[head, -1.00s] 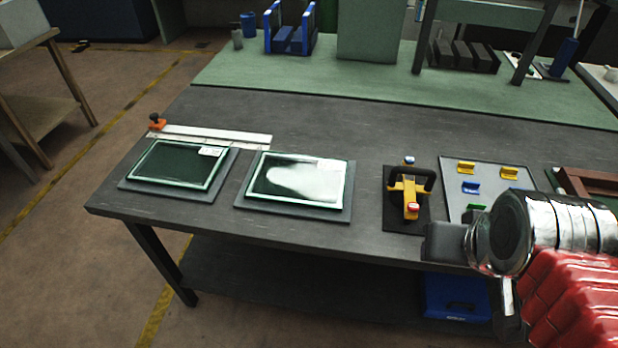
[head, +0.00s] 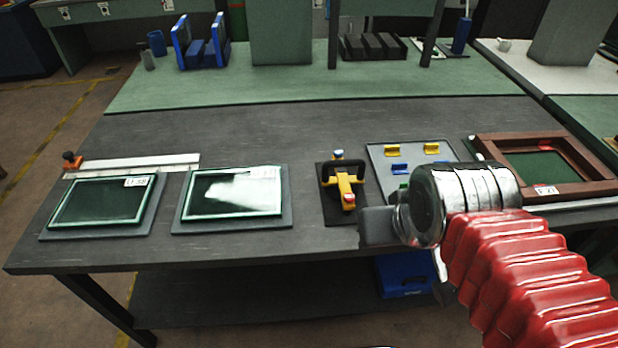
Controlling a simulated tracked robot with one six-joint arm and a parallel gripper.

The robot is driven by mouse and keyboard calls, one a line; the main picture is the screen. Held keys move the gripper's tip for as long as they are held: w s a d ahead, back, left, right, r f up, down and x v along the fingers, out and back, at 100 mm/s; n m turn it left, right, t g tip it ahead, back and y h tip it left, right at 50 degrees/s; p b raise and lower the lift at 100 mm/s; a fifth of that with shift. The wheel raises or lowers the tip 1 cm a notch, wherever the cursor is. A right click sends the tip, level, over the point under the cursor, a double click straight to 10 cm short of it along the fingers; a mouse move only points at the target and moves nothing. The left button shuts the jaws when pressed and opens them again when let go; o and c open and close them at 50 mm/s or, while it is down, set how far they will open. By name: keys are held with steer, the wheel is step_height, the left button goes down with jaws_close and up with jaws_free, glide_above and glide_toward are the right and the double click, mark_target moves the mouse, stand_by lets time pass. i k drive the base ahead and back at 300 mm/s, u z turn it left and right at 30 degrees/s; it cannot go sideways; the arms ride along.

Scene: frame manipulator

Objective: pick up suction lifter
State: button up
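The suction lifter (head: 345,190), yellow with a black handle and a red-and-white knob, rests on a dark pad (head: 334,213) near the front of the grey workbench. My gripper (head: 376,226) shows as a dark block at the end of my silver wrist, just right of and in front of the lifter in the picture. It appears apart from the lifter, but the depth between them is hard to judge. Its fingers are not clearly visible, so its opening cannot be told. Nothing is seen held in it.
Two glass panes, left (head: 103,201) and right (head: 233,192), lie on dark pads, with a metal ruler (head: 135,163) behind them. A grey tray (head: 377,152) holds small coloured clips. A brown frame (head: 550,188) lies at right. A blue box (head: 405,276) sits below.

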mark_target(337, 187)
steer(key=i, duration=0.7)
steer(key=u, duration=1.15)
